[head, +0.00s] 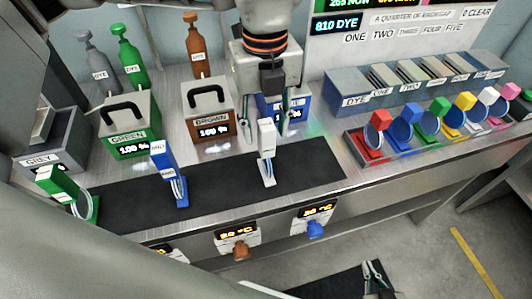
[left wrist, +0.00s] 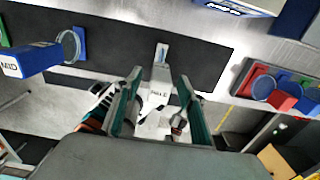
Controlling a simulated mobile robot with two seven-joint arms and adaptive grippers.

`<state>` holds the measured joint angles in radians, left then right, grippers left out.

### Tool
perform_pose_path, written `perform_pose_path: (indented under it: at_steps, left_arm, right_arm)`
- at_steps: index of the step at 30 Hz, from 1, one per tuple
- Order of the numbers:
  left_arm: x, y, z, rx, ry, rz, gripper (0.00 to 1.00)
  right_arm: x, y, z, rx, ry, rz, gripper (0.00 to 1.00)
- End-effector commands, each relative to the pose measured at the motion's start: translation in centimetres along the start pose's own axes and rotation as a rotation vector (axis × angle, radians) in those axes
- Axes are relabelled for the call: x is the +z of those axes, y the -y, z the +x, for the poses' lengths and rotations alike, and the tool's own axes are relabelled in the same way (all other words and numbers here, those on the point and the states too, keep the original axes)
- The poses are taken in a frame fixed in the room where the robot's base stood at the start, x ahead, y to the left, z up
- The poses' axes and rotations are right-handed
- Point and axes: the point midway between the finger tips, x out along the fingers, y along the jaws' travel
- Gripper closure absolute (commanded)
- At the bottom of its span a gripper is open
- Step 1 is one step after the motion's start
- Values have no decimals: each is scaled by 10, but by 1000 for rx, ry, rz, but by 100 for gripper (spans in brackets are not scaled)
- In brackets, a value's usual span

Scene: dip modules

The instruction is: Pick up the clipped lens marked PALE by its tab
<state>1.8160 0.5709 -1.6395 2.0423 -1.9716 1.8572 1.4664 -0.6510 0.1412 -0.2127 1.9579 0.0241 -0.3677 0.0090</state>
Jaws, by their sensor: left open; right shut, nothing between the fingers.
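The clipped lens marked PALE (head: 267,138) has a white tab on top and stands upright on the dark mat (head: 225,198). In the left wrist view, its white tab with the PALE label (left wrist: 158,93) lies between my fingers. My left gripper (head: 266,122) comes down over it from behind, with fingers on both sides of the tab. In the left wrist view, the left gripper (left wrist: 160,78) is open, with visible gaps beside the tab. My right gripper (head: 374,272) is shut and empty, low in front of the counter.
A blue-tabbed lens (head: 165,165), marked MID in the left wrist view (left wrist: 30,62), and a green-tabbed lens (head: 75,192) stand left on the mat. Green (head: 130,128) and brown (head: 207,112) handled boxes stand behind. A tray of several coloured lenses (head: 400,151) is at right.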

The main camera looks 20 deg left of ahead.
Motion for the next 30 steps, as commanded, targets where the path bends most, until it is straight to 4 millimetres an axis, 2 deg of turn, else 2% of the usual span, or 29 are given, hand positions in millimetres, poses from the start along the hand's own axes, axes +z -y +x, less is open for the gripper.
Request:
perform_pose_path:
  at_steps: [9,17,18,22,23,30]
  left_arm:
    - [-7,0,41,3,-3,2,60]
    - [-6,0,48,0,-1,1,60]
    - [-6,0,48,0,-1,1,62]
    - [-6,0,47,1,-1,1,96]
    - [-6,0,47,1,-1,1,100]
    - [-6,0,47,0,-1,0,100]
  right_arm:
    - [-9,-2,-3,2,-8,-1,100]
    - [-11,-2,-3,3,-13,-1,100]
    - [-11,-2,-3,3,-13,-1,100]
    - [-11,-2,-2,3,-13,-1,100]
    - [-11,-2,-2,3,-13,-1,100]
    - [-11,-2,-2,3,-12,1,100]
